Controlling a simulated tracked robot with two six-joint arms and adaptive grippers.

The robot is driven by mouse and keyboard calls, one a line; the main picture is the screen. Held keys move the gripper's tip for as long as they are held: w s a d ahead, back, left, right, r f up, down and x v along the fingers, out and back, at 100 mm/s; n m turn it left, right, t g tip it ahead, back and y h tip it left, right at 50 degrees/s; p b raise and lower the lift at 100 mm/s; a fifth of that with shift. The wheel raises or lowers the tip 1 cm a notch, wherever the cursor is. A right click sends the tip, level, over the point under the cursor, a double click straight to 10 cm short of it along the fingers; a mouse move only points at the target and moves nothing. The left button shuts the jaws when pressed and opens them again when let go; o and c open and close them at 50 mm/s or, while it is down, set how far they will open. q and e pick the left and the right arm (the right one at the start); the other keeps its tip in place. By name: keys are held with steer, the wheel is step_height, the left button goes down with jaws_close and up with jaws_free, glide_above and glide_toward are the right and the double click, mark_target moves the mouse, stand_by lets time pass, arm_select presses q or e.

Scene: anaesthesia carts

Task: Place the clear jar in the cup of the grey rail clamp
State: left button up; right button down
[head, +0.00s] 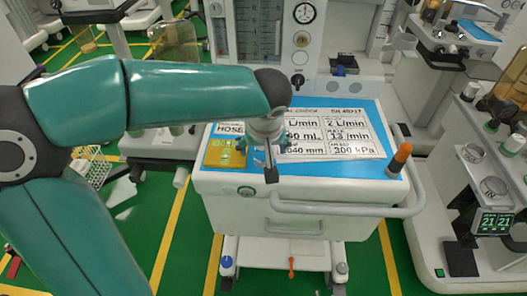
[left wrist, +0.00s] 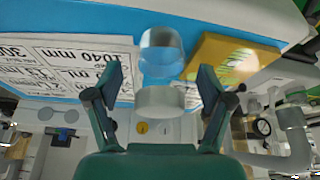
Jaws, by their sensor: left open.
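My left gripper (head: 271,168) is over the front left part of the blue cart top in the head view. In the left wrist view its two dark green fingers (left wrist: 160,82) are spread apart with nothing clamped between them. The clear jar (left wrist: 161,50) shows there beyond the gap between the fingers, against the blue top and beside a yellow block. A pale round part (left wrist: 160,101) lies in line with the gap; I cannot tell what it belongs to. In the head view my gripper and wrist seem to hide the jar. My right gripper is not visible.
The yellow block (head: 224,153) lies left of the gripper, and a printed sheet (head: 335,135) lies right of it. An orange-capped post (head: 399,158) and a grey handle (head: 340,209) are at the cart's right and front. Other carts stand close on the right.

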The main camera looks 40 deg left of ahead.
arm_select(q)
steer(key=c, duration=1.4)
steer(key=shift+c, duration=0.2)
steer(key=shift+r, duration=0.2)
